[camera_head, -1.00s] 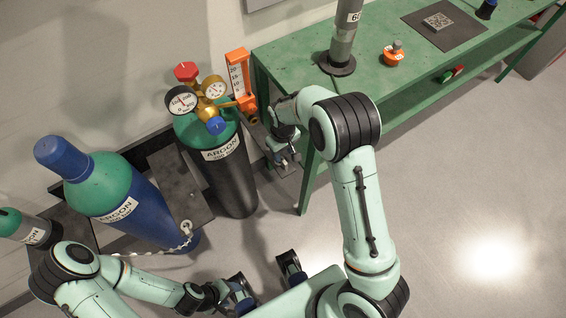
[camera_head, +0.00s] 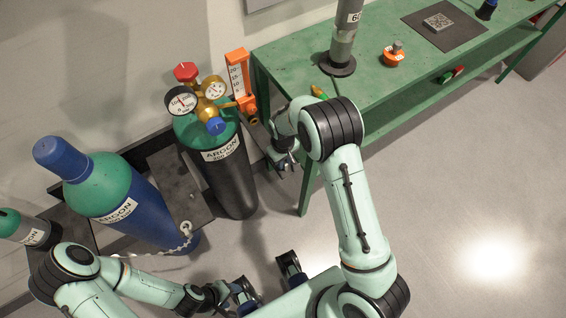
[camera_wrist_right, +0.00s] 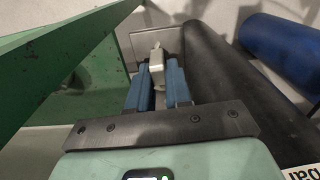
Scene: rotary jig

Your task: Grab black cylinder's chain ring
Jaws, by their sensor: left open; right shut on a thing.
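The black cylinder (camera_head: 233,185), with a green shoulder and an ARGON label, stands upright beside the green table's left end. My right gripper (camera_head: 287,162) is low between this cylinder and the table leg. In the right wrist view, the black cylinder (camera_wrist_right: 225,80) runs along the right of my right gripper (camera_wrist_right: 162,85). Its two blue fingers are shut on a pale metal piece (camera_wrist_right: 157,62), which looks like the chain ring; its chain is not clearly visible. My left gripper (camera_head: 243,294) is open at the bottom of the head view, away from the cylinder.
A blue argon cylinder (camera_head: 130,200) stands to the left, with a chain (camera_head: 185,240) in front. Gauges (camera_head: 182,101) and an orange flow meter (camera_head: 238,75) top the black cylinder. The green table (camera_head: 290,60) bounds the right side. Floor at right is clear.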

